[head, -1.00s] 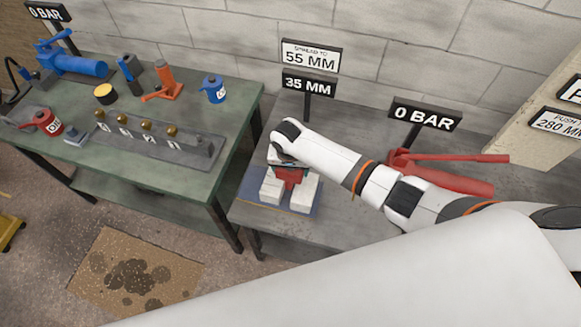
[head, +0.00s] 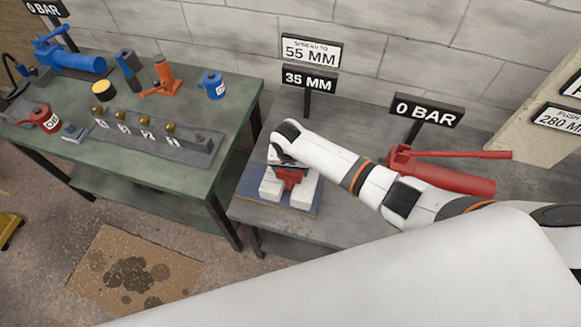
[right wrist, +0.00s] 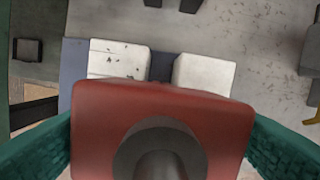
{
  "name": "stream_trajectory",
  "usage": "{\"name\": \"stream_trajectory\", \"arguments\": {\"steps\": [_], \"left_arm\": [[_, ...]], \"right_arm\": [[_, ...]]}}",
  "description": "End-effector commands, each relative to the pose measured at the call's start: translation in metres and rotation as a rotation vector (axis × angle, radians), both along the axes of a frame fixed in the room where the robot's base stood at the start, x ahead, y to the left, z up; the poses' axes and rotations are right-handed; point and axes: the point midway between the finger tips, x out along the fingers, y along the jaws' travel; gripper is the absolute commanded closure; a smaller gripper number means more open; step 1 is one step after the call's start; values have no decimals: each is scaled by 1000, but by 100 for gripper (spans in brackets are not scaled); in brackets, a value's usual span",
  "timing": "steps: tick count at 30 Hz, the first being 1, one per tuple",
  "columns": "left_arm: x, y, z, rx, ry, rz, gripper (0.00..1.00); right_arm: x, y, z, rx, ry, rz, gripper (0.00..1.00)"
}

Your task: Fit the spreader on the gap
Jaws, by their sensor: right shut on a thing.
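The red spreader (head: 289,176) is in my right gripper (head: 287,165), over the two white blocks. In the right wrist view the spreader (right wrist: 165,115) fills the middle between the green fingers, which are shut on it. The gap (right wrist: 162,67) shows as a dark strip between the left white block (right wrist: 118,58) and the right white block (right wrist: 205,73). The blocks stand on a blue plate (head: 247,189) on the grey bench. The spreader's lower end is hidden, so I cannot tell whether it is inside the gap. My left gripper is not in view.
A red hand pump (head: 440,176) lies on the grey bench to the right, below a "0 BAR" sign (head: 425,110). Signs behind the blocks read "SPREAD TO 55 MM" (head: 310,51) and "35 MM" (head: 308,79). A green table (head: 225,110) with several tools stands to the left.

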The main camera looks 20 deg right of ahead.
Motion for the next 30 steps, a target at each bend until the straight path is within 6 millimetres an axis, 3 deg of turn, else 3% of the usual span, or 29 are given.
{"name": "stream_trajectory", "arguments": {"steps": [30], "left_arm": [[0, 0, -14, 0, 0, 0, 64]], "right_arm": [[2, 0, -21, 1, -5, 1, 80]]}}
